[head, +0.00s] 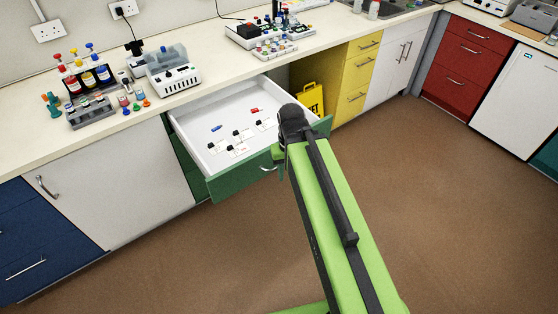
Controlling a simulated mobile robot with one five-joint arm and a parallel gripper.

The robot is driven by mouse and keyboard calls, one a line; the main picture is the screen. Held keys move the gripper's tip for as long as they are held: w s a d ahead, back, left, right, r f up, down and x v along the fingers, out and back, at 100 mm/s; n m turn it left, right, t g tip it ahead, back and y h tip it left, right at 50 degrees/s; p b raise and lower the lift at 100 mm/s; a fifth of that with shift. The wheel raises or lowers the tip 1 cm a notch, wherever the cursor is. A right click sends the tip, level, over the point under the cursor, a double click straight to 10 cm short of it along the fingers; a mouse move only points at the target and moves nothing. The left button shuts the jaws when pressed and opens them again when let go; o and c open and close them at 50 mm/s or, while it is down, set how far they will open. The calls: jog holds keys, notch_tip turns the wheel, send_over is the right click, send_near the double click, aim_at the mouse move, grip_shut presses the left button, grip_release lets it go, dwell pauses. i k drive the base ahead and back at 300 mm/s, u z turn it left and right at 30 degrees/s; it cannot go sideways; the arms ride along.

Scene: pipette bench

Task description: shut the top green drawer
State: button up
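The top green drawer (237,182) is pulled well out from under the white bench top. Its white inside (205,115) holds several small labelled items and shows from above. A pale handle (268,168) shows in part on its green front, just left of my arm. My green and black arm reaches up from the lower right, and its black end (292,120) overlaps the right part of the drawer front. The fingers of my gripper are hidden or too small to make out. I cannot tell whether they touch the drawer.
A yellow sign (310,99) stands in the recess right of the drawer, beside yellow drawers (356,80). A white cabinet (110,190) is to the left. The bench top carries pipette stands and instruments. Brown floor (450,210) is clear to the right.

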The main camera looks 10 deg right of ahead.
aim_at(229, 107)
jog(key=z, duration=0.05)
jog(key=i, duration=0.9)
jog(key=z, duration=1.3)
jog(key=k, duration=1.65)
jog(key=u, duration=1.6)
jog(key=i, duration=1)
jog(key=u, duration=0.05)
